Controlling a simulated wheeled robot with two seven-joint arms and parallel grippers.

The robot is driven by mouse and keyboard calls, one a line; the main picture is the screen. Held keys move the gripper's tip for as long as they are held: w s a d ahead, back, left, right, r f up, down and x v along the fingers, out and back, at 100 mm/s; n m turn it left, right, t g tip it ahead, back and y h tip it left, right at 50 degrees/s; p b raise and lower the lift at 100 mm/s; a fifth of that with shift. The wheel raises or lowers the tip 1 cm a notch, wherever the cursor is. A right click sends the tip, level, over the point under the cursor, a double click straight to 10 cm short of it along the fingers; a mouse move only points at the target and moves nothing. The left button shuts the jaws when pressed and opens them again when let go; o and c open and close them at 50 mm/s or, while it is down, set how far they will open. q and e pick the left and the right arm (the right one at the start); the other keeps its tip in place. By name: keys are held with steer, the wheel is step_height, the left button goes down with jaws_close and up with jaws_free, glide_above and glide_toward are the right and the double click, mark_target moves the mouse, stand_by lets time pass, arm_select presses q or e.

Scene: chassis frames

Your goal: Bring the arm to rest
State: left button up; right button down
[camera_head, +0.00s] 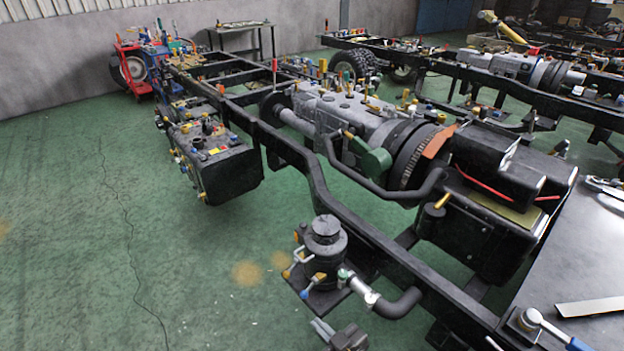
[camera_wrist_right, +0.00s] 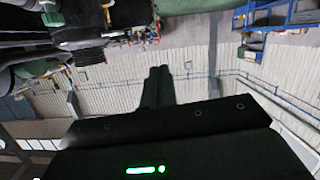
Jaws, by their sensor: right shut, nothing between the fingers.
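My right gripper (camera_head: 321,327) shows at the bottom edge of the head view, just below the grey cylindrical canister of the near chassis frame. Its fingers are together and hold nothing. In the right wrist view the gripper (camera_wrist_right: 158,72) points up the picture, its two dark fingers side by side against a pale wall. The rest of my right arm is cut off by the lower edge of the head view. My left gripper is not in view.
The near chassis frame (camera_head: 318,190) carries an engine (camera_head: 350,115), a black tank (camera_head: 222,172) and the canister (camera_head: 325,240). A dark tabletop (camera_head: 590,255) with tools lies at right. Green floor at left is clear. A red cart (camera_head: 130,70) stands at the back.

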steer(key=s+d+f+m+g+h, duration=0.1)
steer(key=s+d+f+h, duration=0.3)
steer(key=f, duration=0.6)
steer(key=s+d+f+m+g, duration=0.1)
steer(key=s+d+f+g, duration=0.1)
steer(key=d+f, duration=0.55)
steer(key=s+d+f+m+g+h, duration=0.1)
steer(key=s+d+f+m+h, duration=0.2)
steer(key=f, duration=0.8)
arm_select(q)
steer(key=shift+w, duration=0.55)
arm_select(e)
steer(key=s+d+f+g, duration=0.2)
steer(key=s+d+f, duration=0.1)
steer(key=s, duration=0.6)
steer(key=s+d+f+g+h, duration=0.1)
steer(key=s+d+f+g, duration=0.1)
steer(key=s+d+f, duration=0.2)
steer(key=s+d+f+m+g+h, duration=0.1)
steer(key=s+f, duration=0.5)
steer(key=s, duration=0.7)
steer(key=d+g, duration=0.1)
steer(key=d, duration=0.1)
steer(key=shift+s+d+f+g, duration=0.3)
steer(key=shift+d+f, duration=0.05)
